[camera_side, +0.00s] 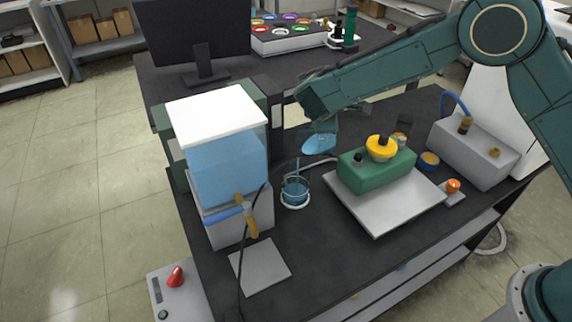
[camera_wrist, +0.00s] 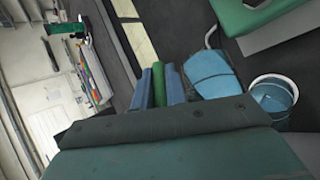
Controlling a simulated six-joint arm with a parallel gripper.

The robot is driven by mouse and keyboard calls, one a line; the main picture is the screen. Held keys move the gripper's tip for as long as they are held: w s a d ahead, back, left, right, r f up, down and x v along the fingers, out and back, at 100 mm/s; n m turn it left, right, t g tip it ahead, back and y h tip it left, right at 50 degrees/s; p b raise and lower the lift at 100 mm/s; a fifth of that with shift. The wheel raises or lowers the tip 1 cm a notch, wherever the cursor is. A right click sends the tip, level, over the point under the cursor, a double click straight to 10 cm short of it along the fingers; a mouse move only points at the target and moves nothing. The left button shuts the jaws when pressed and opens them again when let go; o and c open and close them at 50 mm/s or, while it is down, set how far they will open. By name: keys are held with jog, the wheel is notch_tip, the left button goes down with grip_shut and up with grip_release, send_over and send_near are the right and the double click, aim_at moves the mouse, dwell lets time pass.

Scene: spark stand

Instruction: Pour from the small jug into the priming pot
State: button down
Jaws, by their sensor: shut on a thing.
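The small jug (camera_side: 319,145) is light blue and hangs tipped from my gripper (camera_side: 343,126), above the table and to the upper right of the pot. My gripper is shut on it; the exact grip is partly hidden by the arm. The priming pot (camera_side: 295,191) is a clear round vessel with blue liquid in it, standing on the dark table. A thin blue streak, which looks like liquid, rises from the pot toward the jug's lower lip. In the wrist view the jug (camera_wrist: 212,73) lies beyond the finger pads, with the pot (camera_wrist: 272,94) to its right.
A large blue-filled tank with a white lid (camera_side: 217,117) stands left of the pot. A green block with a yellow cap (camera_side: 376,170) sits on a white plate (camera_side: 384,211) to the right. A grey box (camera_side: 472,152) is farther right. The table front is mostly clear.

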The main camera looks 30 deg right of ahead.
jog(key=shift+a+h, duration=0.2)
jog(key=shift+h, duration=0.2)
jog(key=shift+s+a+r+n+t+h, duration=0.2)
jog(key=shift+a+r+n+t+h, duration=0.1)
jog(key=shift+a+r+t+h, duration=0.25)
dwell(0.5)
jog(key=shift+s+a+r+h, duration=0.1)
jog(key=shift+a+r+h, duration=0.2)
jog(key=shift+r, duration=0.2)
jog(key=shift+r, duration=0.1)
jog(key=shift+d+f, duration=0.6)
jog(key=shift+f, duration=0.1)
jog(key=shift+w+d+f+g+y, duration=0.15)
jog(key=shift+w+d+g+y, duration=0.1)
jog(key=shift+y, duration=0.3)
jog(key=shift+f+y, duration=0.35)
jog(key=shift+y, duration=0.05)
jog(key=shift+d+r+g+y, duration=0.1)
jog(key=shift+d+g+y, duration=0.15)
jog(key=shift+g+y, duration=0.05)
